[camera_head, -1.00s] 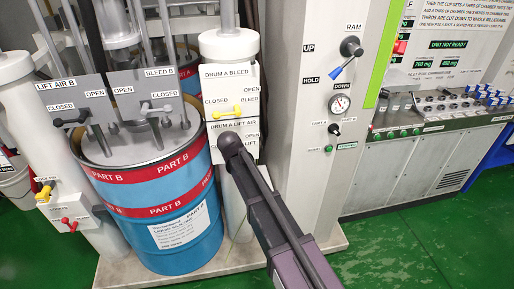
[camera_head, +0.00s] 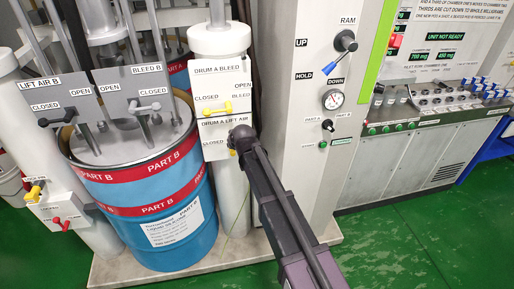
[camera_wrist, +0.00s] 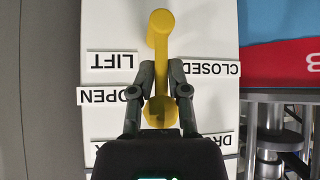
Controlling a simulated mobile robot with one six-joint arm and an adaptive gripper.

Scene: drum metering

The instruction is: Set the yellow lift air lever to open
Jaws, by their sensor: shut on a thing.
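The yellow lift air lever (camera_wrist: 159,65) shows in the wrist view, where the picture is upside down. It stands nearly vertical there, between the CLOSED label (camera_wrist: 210,68) on the right and the OPEN (camera_wrist: 103,96) and LIFT labels on the left. My gripper (camera_wrist: 160,80) is shut on it, one finger on each side. In the head view my gripper (camera_head: 240,136) is at the DRUM A LIFT AIR plate and hides most of the lever. CLOSED is visible left of it; OPEN is covered.
Just above is the yellow drum A bleed lever (camera_head: 215,109), near my gripper. The blue PART B drum (camera_head: 150,205) and the lift air B plate (camera_head: 62,100) stand to the left. The RAM cabinet (camera_head: 315,110) is close on the right. Green floor is open at lower right.

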